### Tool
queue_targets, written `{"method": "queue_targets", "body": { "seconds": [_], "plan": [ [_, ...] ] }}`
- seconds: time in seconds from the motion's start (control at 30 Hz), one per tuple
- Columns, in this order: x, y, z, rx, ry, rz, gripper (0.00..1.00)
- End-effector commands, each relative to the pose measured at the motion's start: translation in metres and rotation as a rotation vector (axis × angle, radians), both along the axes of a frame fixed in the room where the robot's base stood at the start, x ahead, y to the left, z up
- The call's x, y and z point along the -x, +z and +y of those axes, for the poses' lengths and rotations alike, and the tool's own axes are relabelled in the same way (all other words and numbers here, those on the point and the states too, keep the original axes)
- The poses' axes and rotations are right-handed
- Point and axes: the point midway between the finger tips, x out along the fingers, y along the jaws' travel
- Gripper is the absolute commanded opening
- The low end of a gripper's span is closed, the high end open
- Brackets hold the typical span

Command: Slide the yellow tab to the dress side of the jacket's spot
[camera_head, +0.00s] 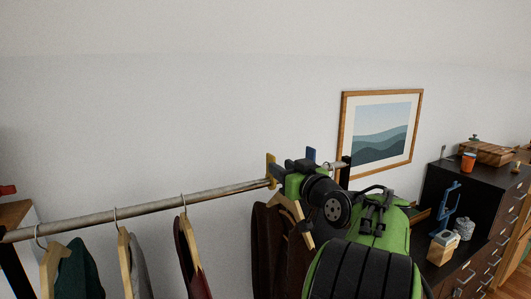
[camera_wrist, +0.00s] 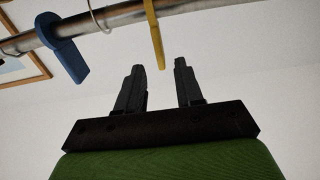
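The yellow tab (camera_head: 270,169) hangs on the clothes rail (camera_head: 150,204), just left of my gripper (camera_head: 282,168) in the head view. In the wrist view the yellow tab (camera_wrist: 154,28) points down from the rail, its lower end at the gap between the fingertips. My gripper (camera_wrist: 158,66) is open there, one finger on each side of that gap; I cannot tell whether it touches the tab. A blue tab (camera_head: 311,154) is farther right on the rail. A dark brown garment (camera_head: 266,245) hangs below, partly hidden by my arm. I cannot tell which garment is the jacket or dress.
Left along the rail hang a dark green garment (camera_head: 82,265), a grey one (camera_head: 140,266) and a dark red one (camera_head: 186,262). A stretch of bare rail lies between the red garment and the yellow tab. A framed picture (camera_head: 344,135) and dark dresser (camera_head: 440,185) are right.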

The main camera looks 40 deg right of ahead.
Motion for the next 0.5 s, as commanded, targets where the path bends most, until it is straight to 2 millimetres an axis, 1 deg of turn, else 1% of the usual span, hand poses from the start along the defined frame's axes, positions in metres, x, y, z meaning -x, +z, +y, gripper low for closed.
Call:
{"method": "queue_targets", "body": {
  "seconds": [0.03, 0.1, 0.23, 0.3, 0.4, 0.5],
  "plan": [
    [-0.013, 0.004, -0.003, -0.003, 0.005, 0.001, 0.36],
    [-0.03, 0.005, -0.008, -0.002, 0.004, 0.002, 0.36],
    [-0.058, 0.005, -0.017, -0.001, 0.003, 0.001, 0.36],
    [-0.068, 0.004, -0.021, 0.0, 0.001, 0.001, 0.36],
    [-0.078, 0.003, -0.024, 0.001, 0.0, 0.001, 0.36],
    [-0.081, 0.002, -0.025, 0.001, 0.0, 0.0, 0.36]
  ]
}}
